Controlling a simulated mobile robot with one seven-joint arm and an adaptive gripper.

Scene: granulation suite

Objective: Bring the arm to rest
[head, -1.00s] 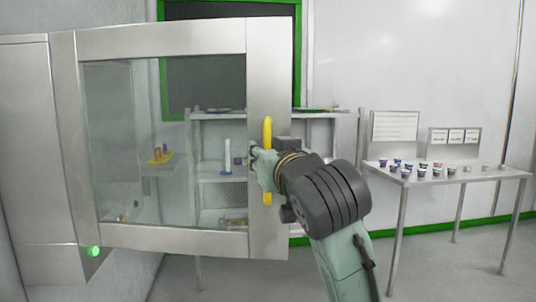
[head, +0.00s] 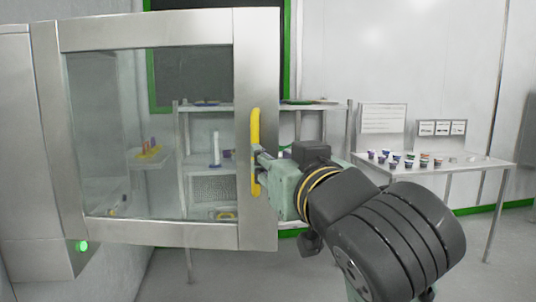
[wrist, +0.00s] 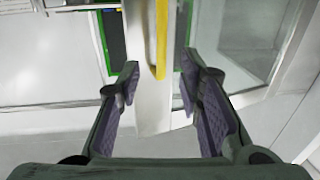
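My gripper (head: 258,160) is at the lower half of the yellow handle (head: 254,140) on the glass-fronted door (head: 150,235). In the wrist view my gripper (wrist: 160,80) is open. Its two purple-padded fingers stand well apart, with the yellow handle (wrist: 161,45) and the pale door edge showing in the gap between the tips. Nothing is gripped. I cannot tell exactly how far the handle reaches in between the fingers. My arm stretches out from the lower right to the door.
A grey table (head: 470,165) with several small cups stands at the right against the wall. Shelves (head: 208,170) with a few items show through the glass. A green light (head: 82,246) glows at the cabinet's lower corner. Floor is clear between door and table.

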